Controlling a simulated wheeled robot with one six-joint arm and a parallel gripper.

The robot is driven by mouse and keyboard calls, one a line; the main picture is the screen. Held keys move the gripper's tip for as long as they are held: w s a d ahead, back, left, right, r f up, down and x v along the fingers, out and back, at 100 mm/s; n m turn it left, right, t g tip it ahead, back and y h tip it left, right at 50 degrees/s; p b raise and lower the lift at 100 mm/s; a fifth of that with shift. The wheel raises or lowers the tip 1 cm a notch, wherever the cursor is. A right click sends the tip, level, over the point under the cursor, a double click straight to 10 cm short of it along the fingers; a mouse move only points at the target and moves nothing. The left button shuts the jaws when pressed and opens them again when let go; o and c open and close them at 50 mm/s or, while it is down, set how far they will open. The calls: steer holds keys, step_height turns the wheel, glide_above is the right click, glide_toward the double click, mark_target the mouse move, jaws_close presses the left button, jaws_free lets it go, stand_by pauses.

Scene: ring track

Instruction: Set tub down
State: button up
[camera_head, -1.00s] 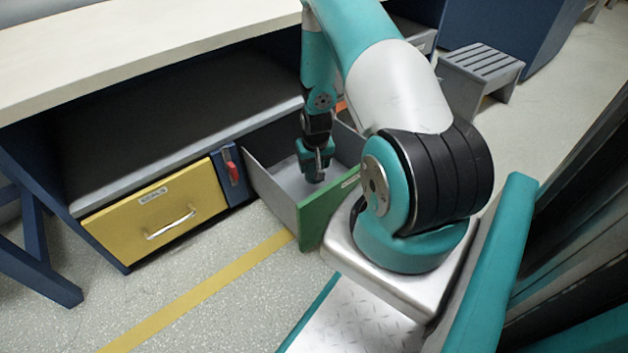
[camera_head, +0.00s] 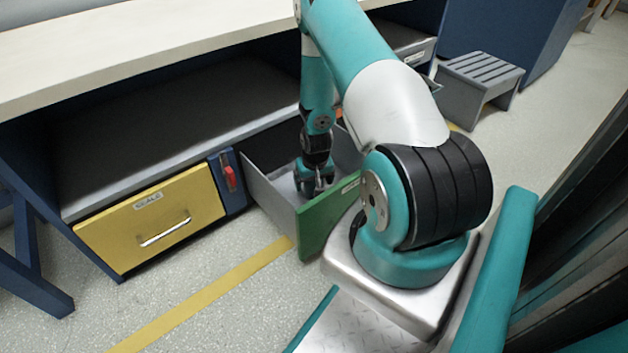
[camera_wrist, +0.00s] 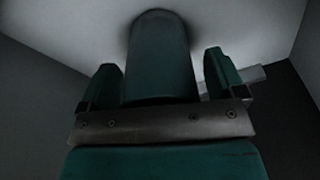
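A dark green, round-ended cylinder, apparently the tub (camera_wrist: 160,55), shows between the two fingers of my gripper (camera_wrist: 163,82) in the wrist view. Pale drawer floor lies behind it. A narrow gap shows between it and the right finger, and the fingers look spread. In the head view my gripper (camera_head: 312,186) points down, low inside the open drawer with the green front (camera_head: 328,215). I cannot make out the tub in the head view. Whether it rests on the drawer floor is hard to tell.
A closed yellow drawer (camera_head: 150,228) and a blue panel with a red handle (camera_head: 230,178) are left of the open drawer. The bench top (camera_head: 120,50) overhangs behind. A grey step stool (camera_head: 480,80) stands at the back right. A pale bar (camera_wrist: 245,76) lies beside the right finger.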

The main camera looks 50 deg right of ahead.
steer(key=shift+r, duration=0.1)
step_height(320, 180, up, 12)
steer(key=s+a+p, duration=0.1)
steer(key=s+p, duration=0.1)
steer(key=p, duration=0.6)
steer(key=w+a+r+n+y, duration=0.2)
steer(key=w+a+r+n, duration=0.1)
steer(key=a+r, duration=0.7)
steer(key=w+a+r+n+y, duration=0.1)
steer(key=w+a+r+n, duration=0.2)
steer(key=a+r, duration=0.75)
steer(key=s+a+r+n+y, duration=0.1)
steer(key=s+a+r+n, duration=0.3)
steer(key=a+r, duration=0.55)
steer(key=s+a+r+n, duration=0.2)
steer(key=s+a+r, duration=0.1)
steer(key=s, duration=0.4)
steer(key=s+a+r+n+g+y, duration=0.1)
steer(key=s+a+r+n, duration=0.1)
steer(key=s, duration=0.6)
steer(key=shift+s+a+r, duration=0.15)
steer(key=shift+a+r, duration=0.5)
steer(key=shift+a, duration=0.55)
